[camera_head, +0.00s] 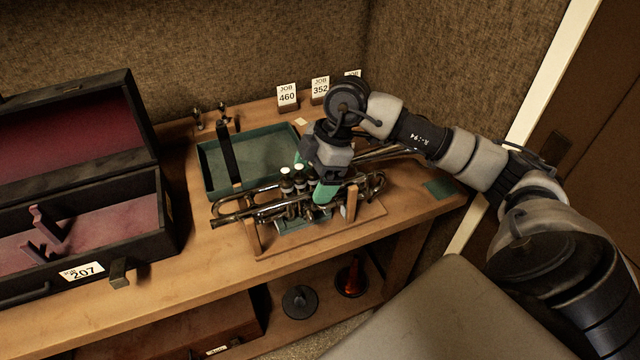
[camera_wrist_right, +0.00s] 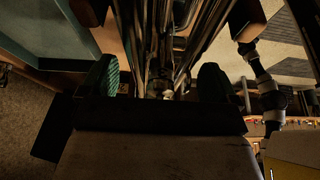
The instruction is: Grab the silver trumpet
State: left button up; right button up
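The gripper hides part of the trumpet. My left gripper is not in view.
A green tray (camera_head: 208,170) lies behind the stand. An open black case (camera_head: 95,265) with red lining fills the left. Job cards (camera_head: 287,96) stand at the back. More tubing (camera_head: 385,153) shows behind my gripper.

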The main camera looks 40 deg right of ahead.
jog(key=c, duration=1)
jog(key=shift+r, duration=0.1)
jog(key=shift+c, duration=0.8)
